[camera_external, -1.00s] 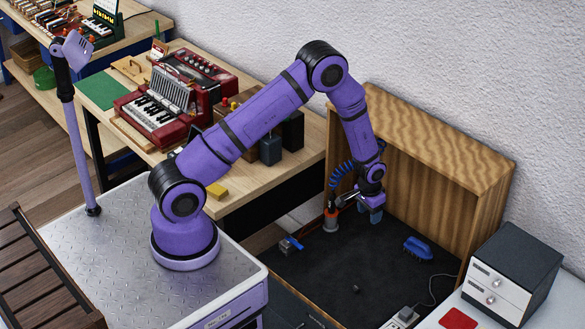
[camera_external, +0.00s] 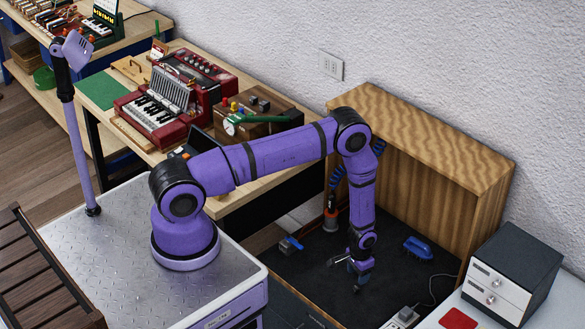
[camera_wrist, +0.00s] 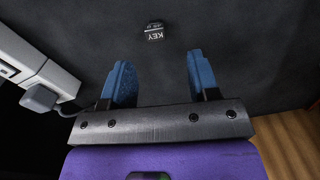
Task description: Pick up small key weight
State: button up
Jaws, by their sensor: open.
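My gripper (camera_wrist: 159,72) is open and empty, with two blue fingers spread apart. In the external view my gripper (camera_external: 358,284) hangs pointing down low over the dark mat. The weight cannot be made out there; the gripper seems to cover it.
A blue brush (camera_external: 417,248) lies on the mat to the right. A wooden panel (camera_external: 425,190) stands behind. A power strip (camera_external: 403,317) with a cable is at the front right. A blue-handled tool (camera_external: 290,244) lies at left. The mat around the weight is mostly clear.

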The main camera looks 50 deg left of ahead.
aim_at(356, 287)
jog(key=shift+s+d+f, duration=0.1)
jog(key=shift+s+f, duration=0.05)
jog(key=shift+f, duration=1.3)
jog(key=shift+s+d+f, duration=0.1)
jog(key=shift+s+f, duration=0.05)
jog(key=shift+f, duration=1.3)
jog(key=c, duration=1)
